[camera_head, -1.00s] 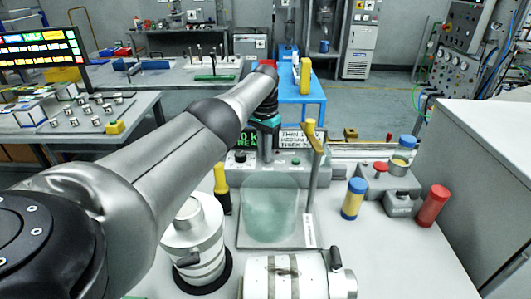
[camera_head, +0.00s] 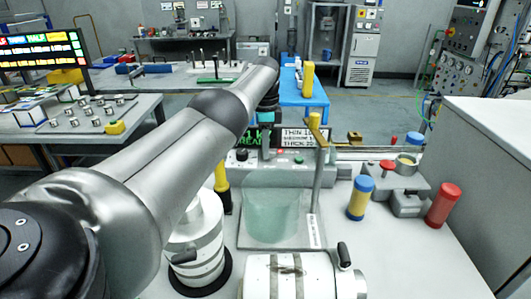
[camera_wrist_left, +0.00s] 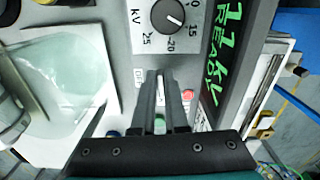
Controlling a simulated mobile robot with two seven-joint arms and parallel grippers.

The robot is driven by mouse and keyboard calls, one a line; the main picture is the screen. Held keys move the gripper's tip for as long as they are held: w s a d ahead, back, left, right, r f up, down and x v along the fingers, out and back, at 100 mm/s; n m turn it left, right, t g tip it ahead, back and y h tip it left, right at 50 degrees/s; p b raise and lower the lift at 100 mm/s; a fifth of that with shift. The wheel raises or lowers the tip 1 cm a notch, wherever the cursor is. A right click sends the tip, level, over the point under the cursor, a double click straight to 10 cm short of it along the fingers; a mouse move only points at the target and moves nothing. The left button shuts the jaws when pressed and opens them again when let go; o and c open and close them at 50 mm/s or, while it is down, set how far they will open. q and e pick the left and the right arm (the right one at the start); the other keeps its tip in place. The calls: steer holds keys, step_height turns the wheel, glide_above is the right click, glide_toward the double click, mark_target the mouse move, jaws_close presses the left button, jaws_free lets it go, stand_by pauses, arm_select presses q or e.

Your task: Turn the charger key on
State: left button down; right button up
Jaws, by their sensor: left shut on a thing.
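The charger's control panel (camera_head: 235,172) stands at the back of the bench, behind the clear greenish vessel (camera_head: 272,212). In the left wrist view, my left gripper (camera_wrist_left: 160,82) reaches over the panel, its two dark fingers close together beside a small "OFF" label (camera_wrist_left: 138,76). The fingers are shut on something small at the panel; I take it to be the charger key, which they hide. A kV dial (camera_wrist_left: 168,16) and a green-lettered display reading "11 kV READY" (camera_wrist_left: 222,55) are beyond the fingertips. In the head view, my left arm mostly hides its gripper. My right gripper is out of view.
A red button (camera_wrist_left: 188,95) and a green button (camera_wrist_left: 159,122) sit close to the fingers. A yellow-topped post (camera_head: 317,130) stands right of the vessel. A blue-and-yellow cylinder (camera_head: 359,198) and a red cylinder (camera_head: 442,205) stand to the right. The bench's right front is clear.

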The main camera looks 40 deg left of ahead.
arm_select(q)
steer(key=shift+w+m, duration=0.1)
steer(key=shift+m, duration=0.4)
steer(key=c, duration=0.9)
jaws_free()
steer(key=shift+c, duration=0.2)
step_height(320, 180, up, 15)
steer(key=p, duration=0.7)
steer(key=shift+r, duration=0.15)
